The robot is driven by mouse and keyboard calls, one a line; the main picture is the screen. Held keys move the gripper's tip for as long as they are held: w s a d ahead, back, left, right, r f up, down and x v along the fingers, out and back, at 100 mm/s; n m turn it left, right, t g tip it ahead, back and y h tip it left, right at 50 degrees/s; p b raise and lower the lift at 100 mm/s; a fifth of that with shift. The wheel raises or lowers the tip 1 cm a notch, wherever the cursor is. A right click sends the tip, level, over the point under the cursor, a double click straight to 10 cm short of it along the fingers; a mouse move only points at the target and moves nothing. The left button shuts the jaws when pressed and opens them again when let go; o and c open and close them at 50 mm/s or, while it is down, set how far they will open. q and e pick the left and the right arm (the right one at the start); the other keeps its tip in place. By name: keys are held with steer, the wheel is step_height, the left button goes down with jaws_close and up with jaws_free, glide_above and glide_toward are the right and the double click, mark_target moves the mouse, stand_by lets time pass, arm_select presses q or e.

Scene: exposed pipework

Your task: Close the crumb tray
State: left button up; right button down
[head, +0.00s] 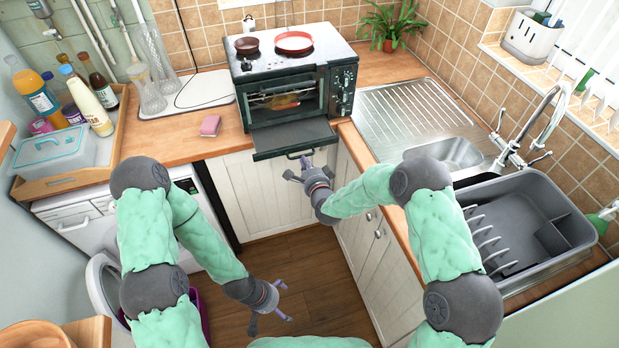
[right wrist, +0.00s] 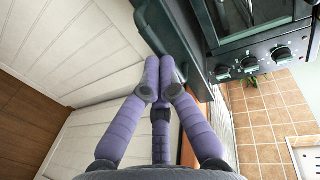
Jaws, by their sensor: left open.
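The crumb tray (head: 285,139) is a dark flat panel sticking out from the bottom of a small dark oven (head: 292,85) on the counter corner. A bar handle (head: 300,154) runs along its front. My left gripper (head: 275,304) is open and empty, low above the floor.
A pink sponge (head: 210,125) lies on the counter left of the oven. A tray of bottles (head: 75,178) stands further left. The sink (head: 450,152) and a grey dish rack (head: 530,225) are on the right. White cabinets (head: 265,190) stand below the tray.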

mark_target(294, 136)
steer(key=b+x, duration=0.2)
steer(key=x, duration=0.2)
steer(key=r+b+x, duration=0.1)
steer(key=b+x, duration=0.1)
steer(key=x, duration=0.2)
steer(key=r+b+x, duration=0.1)
steer(key=b+x, duration=0.2)
steer(key=shift+w+a+f, duration=0.15)
steer(key=shift+w+a, duration=0.05)
steer(key=shift+w, duration=0.35)
steer(key=shift+w+a, duration=0.15)
steer(key=shift+w, duration=0.35)
steer(key=shift+r, duration=0.3)
steer(key=shift+r, duration=0.1)
steer(key=shift+b, duration=0.3)
